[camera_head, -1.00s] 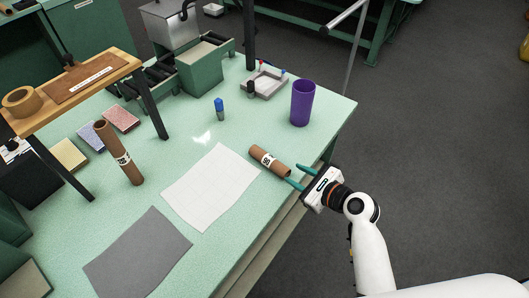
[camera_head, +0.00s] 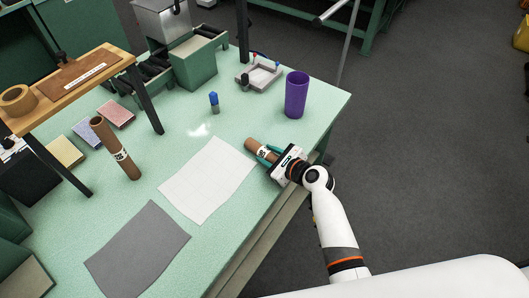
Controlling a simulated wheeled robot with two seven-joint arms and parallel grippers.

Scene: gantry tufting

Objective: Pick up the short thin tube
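A short brown cardboard tube (camera_head: 254,145) with a white printed label lies on the mint-green table near its right edge. My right gripper (camera_head: 268,153) is at the tube's near end, with its teal fingers along both sides of the tube. The gripper body hides that end, and I cannot tell whether the fingers press on the tube. My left gripper is not in view.
A purple cup (camera_head: 296,95) stands behind the lying tube. A white sheet (camera_head: 207,181) and a grey sheet (camera_head: 137,250) lie to the left. A blue-capped bottle (camera_head: 214,103), a grey tray (camera_head: 260,76) and a wooden shelf (camera_head: 75,85) stand farther back.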

